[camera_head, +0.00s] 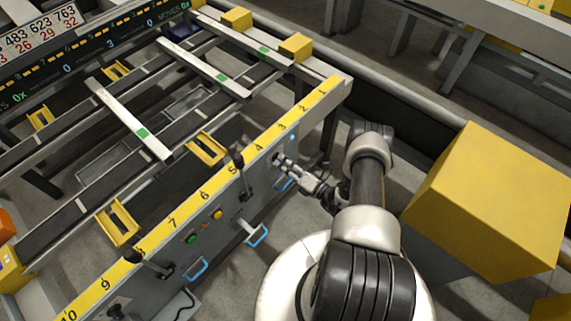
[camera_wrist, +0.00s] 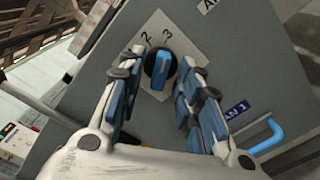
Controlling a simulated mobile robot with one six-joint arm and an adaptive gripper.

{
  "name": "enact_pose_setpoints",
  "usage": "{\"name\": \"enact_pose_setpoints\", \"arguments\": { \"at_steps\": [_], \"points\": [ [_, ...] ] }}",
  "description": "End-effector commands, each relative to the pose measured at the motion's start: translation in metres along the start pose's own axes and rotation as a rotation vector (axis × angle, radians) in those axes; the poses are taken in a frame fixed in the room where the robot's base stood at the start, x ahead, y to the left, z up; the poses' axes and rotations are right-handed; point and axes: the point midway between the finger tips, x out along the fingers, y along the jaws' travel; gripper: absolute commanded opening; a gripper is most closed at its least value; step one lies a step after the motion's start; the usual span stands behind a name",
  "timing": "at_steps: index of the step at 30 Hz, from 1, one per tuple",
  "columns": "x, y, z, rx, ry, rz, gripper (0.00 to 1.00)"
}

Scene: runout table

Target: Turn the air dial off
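The dial (camera_wrist: 160,68) is a black round knob with a blue pointer bar, on a pale plate marked 2 and 3, on the grey panel (camera_wrist: 250,55). A partly cut-off label starting "A" (camera_wrist: 208,4) sits above right of it. My gripper (camera_wrist: 165,78) is open, its two blue-padded fingers on either side of the dial with gaps visible. Whether the fingertips reach past the knob's face is unclear. In the head view my gripper (camera_head: 283,163) is at the panel's right part, and the dial is hard to make out there behind the fingers.
A blue handle (camera_wrist: 265,138) is right of my gripper in the wrist view. Along the panel are green (camera_head: 192,239) and orange (camera_head: 217,214) buttons, levers (camera_head: 240,172) and more blue handles (camera_head: 257,236). A large yellow box (camera_head: 495,205) stands right of my arm.

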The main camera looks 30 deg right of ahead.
Motion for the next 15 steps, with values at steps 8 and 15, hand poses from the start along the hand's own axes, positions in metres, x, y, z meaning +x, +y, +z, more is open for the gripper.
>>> {"name": "enact_pose_setpoints", "arguments": {
  "at_steps": [8,15],
  "points": [
    [-0.0002,0.0,0.0002,0.0,0.0,0.0,0.25],
    [-0.0004,0.0,0.0001,0.0,0.0,0.0,0.09]
  ]
}}
